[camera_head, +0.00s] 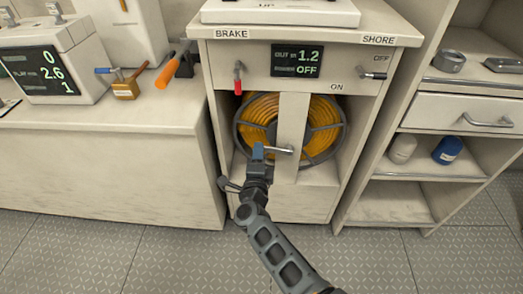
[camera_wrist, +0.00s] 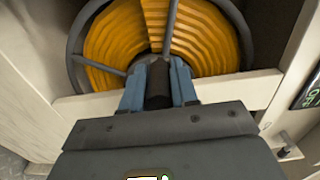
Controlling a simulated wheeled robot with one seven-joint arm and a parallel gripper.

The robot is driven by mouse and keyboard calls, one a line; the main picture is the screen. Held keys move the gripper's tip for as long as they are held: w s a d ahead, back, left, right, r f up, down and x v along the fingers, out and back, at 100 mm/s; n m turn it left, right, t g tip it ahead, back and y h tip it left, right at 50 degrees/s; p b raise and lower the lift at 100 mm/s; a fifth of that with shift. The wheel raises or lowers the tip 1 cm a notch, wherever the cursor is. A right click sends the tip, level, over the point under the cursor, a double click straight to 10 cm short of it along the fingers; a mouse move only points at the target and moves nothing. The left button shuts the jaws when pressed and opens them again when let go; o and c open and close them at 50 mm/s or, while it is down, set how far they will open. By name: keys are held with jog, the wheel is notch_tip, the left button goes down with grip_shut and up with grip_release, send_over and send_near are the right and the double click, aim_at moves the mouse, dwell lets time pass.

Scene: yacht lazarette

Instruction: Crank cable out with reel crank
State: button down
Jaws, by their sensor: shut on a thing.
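The cable reel (camera_head: 325,112) stands in an open bay of the cabinet, wound with orange cable (camera_head: 262,108); it also fills the top of the wrist view (camera_wrist: 205,35). The reel crank (camera_head: 280,150) is a grey metal arm in front of the bay's upright post, pointing left. My gripper (camera_head: 259,152) is at the crank's left end. In the wrist view its blue fingers (camera_wrist: 159,85) are shut on the dark crank handle (camera_wrist: 158,92). The display (camera_head: 297,61) reads OUT 1.2 and OFF. The red-handled brake lever (camera_head: 238,78) hangs downward under the BRAKE label.
Shelves at right hold a blue jar (camera_head: 447,150). The floor in front is clear.

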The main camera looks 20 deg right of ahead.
jog(key=shift+d+f+n+b, duration=0.15)
jog(key=shift+f+n+b, duration=0.3)
jog(key=shift+f+n, duration=0.9)
jog(key=shift+d+f+n+b, duration=0.15)
jog(key=shift+f+n+b, duration=0.3)
jog(key=shift+f+n, duration=0.85)
jog(key=shift+r+n, duration=0.35)
jog(key=c, duration=1.2)
grip_release()
jog(key=o, duration=0.3)
jog(key=shift+s+a, duration=0.1)
jog(key=p+v, duration=0.2)
jog(key=v, duration=0.5)
jog(key=shift+s+p, duration=0.35)
jog(key=shift+p, duration=0.05)
